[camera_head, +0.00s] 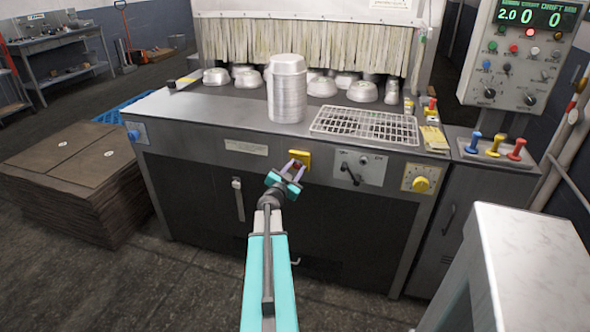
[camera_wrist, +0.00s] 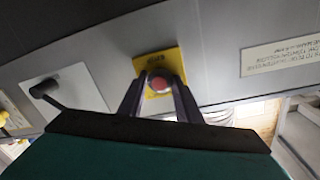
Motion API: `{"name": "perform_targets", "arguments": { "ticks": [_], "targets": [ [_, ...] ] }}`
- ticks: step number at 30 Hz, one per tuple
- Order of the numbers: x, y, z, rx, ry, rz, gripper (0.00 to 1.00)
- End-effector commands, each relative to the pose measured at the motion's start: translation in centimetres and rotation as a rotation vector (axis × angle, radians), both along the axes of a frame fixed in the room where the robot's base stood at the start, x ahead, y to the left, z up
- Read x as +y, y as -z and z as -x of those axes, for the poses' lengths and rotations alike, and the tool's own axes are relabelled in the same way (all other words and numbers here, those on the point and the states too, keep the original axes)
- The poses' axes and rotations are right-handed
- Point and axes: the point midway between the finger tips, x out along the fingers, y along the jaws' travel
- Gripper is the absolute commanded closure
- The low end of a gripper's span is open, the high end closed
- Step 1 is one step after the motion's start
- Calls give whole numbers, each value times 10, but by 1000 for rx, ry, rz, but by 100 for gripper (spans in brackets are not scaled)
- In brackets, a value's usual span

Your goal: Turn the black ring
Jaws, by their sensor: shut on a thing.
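A red round button (camera_wrist: 159,84) with a dark rim, taken as the black ring (camera_wrist: 150,88), sits on a yellow plate (camera_wrist: 169,58) on the machine's front. In the head view the yellow plate (camera_head: 306,155) is partly behind my gripper (camera_head: 297,165). In the wrist view the two dark fingers of my gripper (camera_wrist: 159,77) reach the plate, one on each side of the button, and are shut on the rim. The rim's lower part is hard to make out between the fingers.
Right of the plate in the head view are a grey panel with a black lever (camera_head: 350,173) and a yellow dial (camera_head: 421,183). A pale box-shaped surface (camera_head: 525,250) is at front right.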

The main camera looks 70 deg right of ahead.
Motion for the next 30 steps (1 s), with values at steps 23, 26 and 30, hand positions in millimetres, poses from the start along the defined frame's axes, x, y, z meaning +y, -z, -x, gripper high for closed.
{"name": "perform_targets", "arguments": {
  "ticks": [23,26,30],
  "targets": [
    [0,-1,2,-467,3,-24,91],
    [-1,-1,2,-475,3,-25,91],
    [-1,-1,2,-476,3,-25,91]
  ]
}}
